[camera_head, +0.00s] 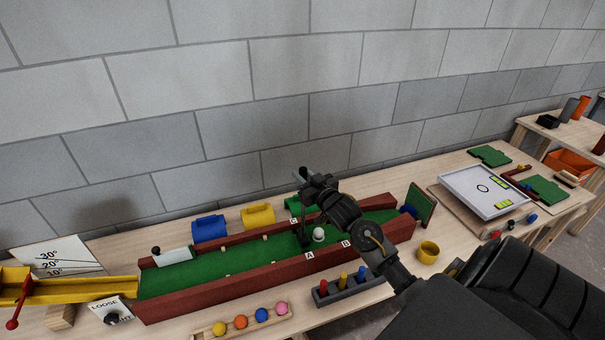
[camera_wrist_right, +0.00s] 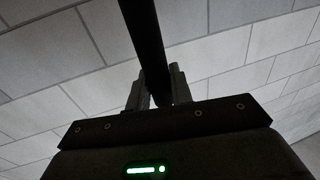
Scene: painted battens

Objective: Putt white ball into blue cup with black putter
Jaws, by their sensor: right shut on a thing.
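The white ball (camera_head: 319,234) rests on the green lane (camera_head: 215,268) between red-brown rails, near letters A and B. My right gripper (camera_head: 312,186) is above the lane, shut on the black putter (camera_head: 304,236). The putter hangs roughly upright, its lower end close to the ball's left side; I cannot tell whether they touch. In the right wrist view, the fingers (camera_wrist_right: 155,88) close around the black shaft (camera_wrist_right: 143,35). A blue cup-like piece (camera_head: 208,228) stands behind the lane; another small blue shape (camera_head: 409,211) shows at the lane's right end, partly hidden. My left gripper is not in view.
Yellow (camera_head: 257,215) and green (camera_head: 297,205) pieces stand behind the lane. In front are a tray of coloured balls (camera_head: 242,320), a grey peg rack (camera_head: 346,288) and a yellow cup (camera_head: 428,252). A green board (camera_head: 420,204) stands at the lane's right end.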

